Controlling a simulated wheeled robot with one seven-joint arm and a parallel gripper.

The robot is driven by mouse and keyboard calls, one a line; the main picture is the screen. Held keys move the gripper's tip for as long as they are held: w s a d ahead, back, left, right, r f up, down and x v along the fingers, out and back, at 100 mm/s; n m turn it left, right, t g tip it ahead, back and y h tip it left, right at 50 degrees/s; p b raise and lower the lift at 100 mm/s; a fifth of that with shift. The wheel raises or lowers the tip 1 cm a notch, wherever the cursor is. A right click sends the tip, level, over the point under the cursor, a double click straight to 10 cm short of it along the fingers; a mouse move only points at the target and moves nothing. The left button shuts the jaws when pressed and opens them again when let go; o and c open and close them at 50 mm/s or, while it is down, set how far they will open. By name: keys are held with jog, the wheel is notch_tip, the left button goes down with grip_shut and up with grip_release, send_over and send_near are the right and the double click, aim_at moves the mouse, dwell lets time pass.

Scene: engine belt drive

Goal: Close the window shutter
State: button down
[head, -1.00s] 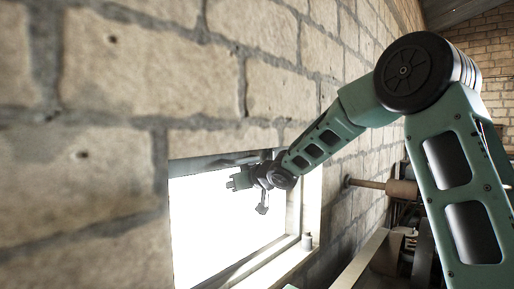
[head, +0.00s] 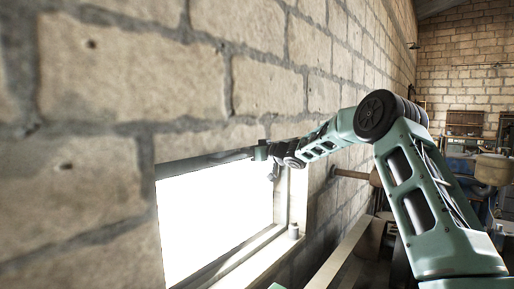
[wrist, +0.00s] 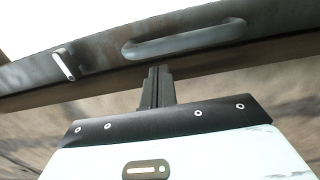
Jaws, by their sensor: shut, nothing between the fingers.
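The window (head: 215,220) is a bright white opening in the brick wall in the head view. A dark rail (head: 200,164) runs along its top; I cannot tell whether this is the shutter's edge. My gripper (head: 262,151) is near the window's upper right corner. In the wrist view my gripper (wrist: 158,74) is shut and empty, with its tips just below a dark bar (wrist: 100,72). The bar carries a grey curved handle (wrist: 185,41) and a small pale lever (wrist: 64,65). I cannot tell whether the tips touch the bar.
The brick wall (head: 130,70) stands close along the left. A small peg (head: 293,230) stands on the window sill (head: 240,262). A long beam (head: 340,255) and cluttered equipment lie below and right of my arm. Shelves (head: 463,123) stand at the back.

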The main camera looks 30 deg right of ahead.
jog(key=shift+w+a, duration=0.25)
jog(key=shift+w, duration=0.45)
jog(key=shift+f, duration=0.1)
notch_tip(320, 180, down, 53)
jog(key=b, duration=3)
jog(key=shift+f, duration=0.1)
jog(key=shift+s+f+b, duration=0.1)
jog(key=shift+b, duration=0.2)
